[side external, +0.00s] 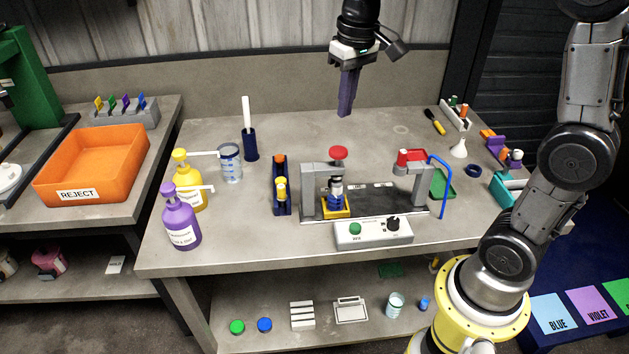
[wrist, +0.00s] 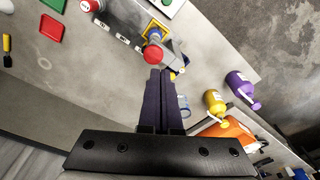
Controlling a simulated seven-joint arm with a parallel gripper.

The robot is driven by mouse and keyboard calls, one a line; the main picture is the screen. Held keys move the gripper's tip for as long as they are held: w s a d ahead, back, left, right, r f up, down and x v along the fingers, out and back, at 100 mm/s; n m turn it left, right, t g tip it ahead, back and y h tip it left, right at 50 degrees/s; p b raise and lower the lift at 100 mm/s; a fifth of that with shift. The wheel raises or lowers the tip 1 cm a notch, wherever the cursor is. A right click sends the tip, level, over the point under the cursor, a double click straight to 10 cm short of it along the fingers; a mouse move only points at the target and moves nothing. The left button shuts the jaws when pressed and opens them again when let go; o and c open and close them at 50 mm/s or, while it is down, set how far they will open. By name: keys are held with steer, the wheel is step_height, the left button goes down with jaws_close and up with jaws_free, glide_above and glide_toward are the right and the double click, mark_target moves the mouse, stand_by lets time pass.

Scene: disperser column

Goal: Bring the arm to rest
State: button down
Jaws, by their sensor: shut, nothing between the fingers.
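My gripper (side external: 346,112) hangs above the back middle of the grey table (side external: 200,258), pointing down. Its long dark purple fingers are together and hold nothing. In the wrist view the fingers (wrist: 161,75) run side by side, their tips near a red knob (wrist: 153,54) in that picture. In the side view the tips are clear of the table and of everything on it. My arm rises from the yellow base at the right.
Below and in front of the gripper stands a grey press-like fixture (side external: 310,180) with a red knob (side external: 338,152). A control box (side external: 372,233) sits before it. Purple (side external: 180,218) and yellow (side external: 186,186) pump bottles stand left. An orange reject bin (side external: 95,160) is farther left.

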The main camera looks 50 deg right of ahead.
steer(key=s+a+r+n+t, duration=0.1)
steer(key=s+a+r+t, duration=0.1)
steer(key=s, duration=0.4)
steer(key=s+a+r+t, duration=0.1)
steer(key=s+a, duration=0.1)
steer(key=s, duration=0.5)
steer(key=s+f+n+t, duration=0.1)
steer(key=s+f, duration=0.5)
steer(key=shift+a+n, duration=0.2)
steer(key=shift+n, duration=0.1)
